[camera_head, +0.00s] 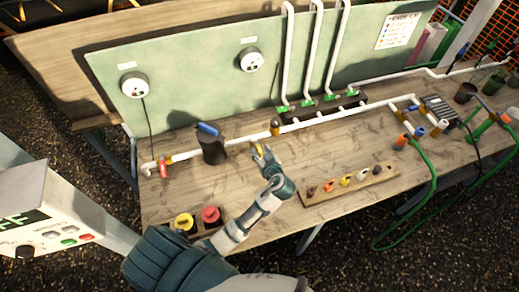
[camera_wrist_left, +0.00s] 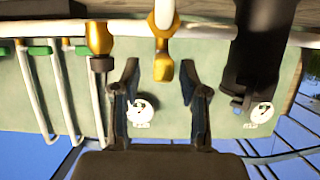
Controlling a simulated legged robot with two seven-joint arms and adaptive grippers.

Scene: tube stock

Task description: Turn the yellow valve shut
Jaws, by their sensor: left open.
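The yellow valve (camera_head: 257,147) sits on the white pipe along the back of the wooden bench, just beyond my left gripper (camera_head: 264,153). In the left wrist view, the valve's yellow handle (camera_wrist_left: 163,69) appears between the two dark fingers of my left gripper (camera_wrist_left: 160,66), with visible gaps on both sides. The gripper is open and holds nothing. I cannot tell how deep the handle sits between the fingertips. My right gripper is not in view.
A dark cylinder with a blue handle (camera_head: 211,146) stands left of the valve. A brass fitting (camera_head: 275,127) is on the pipe to its right. Red and yellow buttons (camera_head: 210,215) and a wooden strip with several coloured knobs (camera_head: 350,185) lie nearer. A green panel (camera_head: 190,90) stands behind.

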